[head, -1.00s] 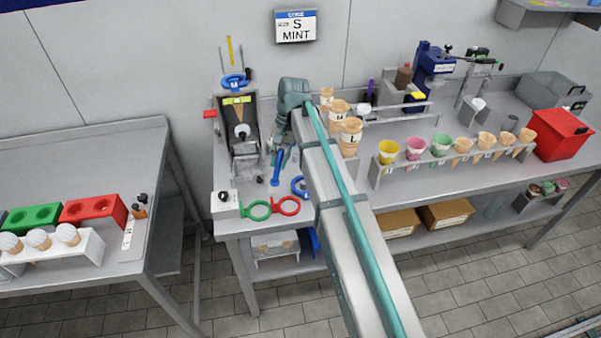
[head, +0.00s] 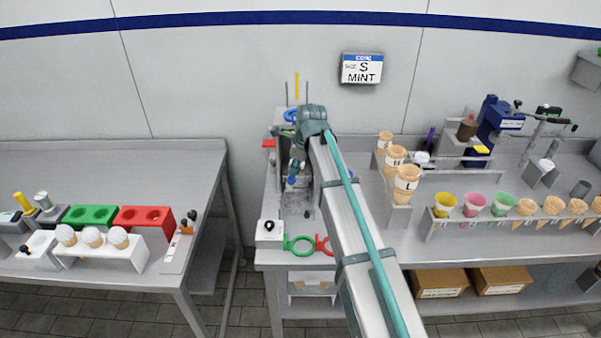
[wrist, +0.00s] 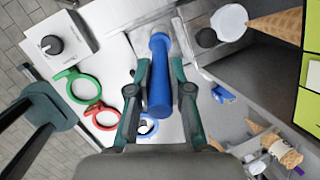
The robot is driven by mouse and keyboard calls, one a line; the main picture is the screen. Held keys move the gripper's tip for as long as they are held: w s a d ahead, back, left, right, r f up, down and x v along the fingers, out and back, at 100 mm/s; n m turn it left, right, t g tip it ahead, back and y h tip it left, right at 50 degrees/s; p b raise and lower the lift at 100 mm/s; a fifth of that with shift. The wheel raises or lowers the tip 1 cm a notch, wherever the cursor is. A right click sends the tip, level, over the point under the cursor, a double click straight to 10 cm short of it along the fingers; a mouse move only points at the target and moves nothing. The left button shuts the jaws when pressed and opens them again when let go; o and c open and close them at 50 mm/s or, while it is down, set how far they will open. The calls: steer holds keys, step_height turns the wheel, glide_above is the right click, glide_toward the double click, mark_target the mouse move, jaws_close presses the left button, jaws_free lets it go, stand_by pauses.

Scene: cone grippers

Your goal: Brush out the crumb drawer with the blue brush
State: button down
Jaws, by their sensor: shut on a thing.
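My gripper (wrist: 160,70) is shut on the blue brush (wrist: 158,85), whose blue handle lies between the two fingers in the wrist view. In the head view my gripper (head: 297,163) is in front of the cone machine at the left end of the right-hand bench, with a bit of the blue brush (head: 291,180) below it. The brush's bristles cannot be made out. A greyish, tray-like part (head: 297,204) lies below the brush, at the foot of the machine; it seems to be the crumb drawer, and its contents are too small to tell.
A white box with a black knob (head: 269,230) and green (head: 298,244) and red rings (head: 323,245) are at the bench's front edge. A rack of cones and coloured cups (head: 475,204) stands to the right. A gap separates the left bench (head: 190,160).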

mark_target(294, 183)
steer(key=shift+w+m, duration=0.15)
steer(key=shift+m, duration=0.35)
steer(key=shift+f, duration=0.1)
steer(key=shift+f+b, duration=1.8)
steer(key=shift+f, duration=1.8)
steer(key=shift+d, duration=0.1)
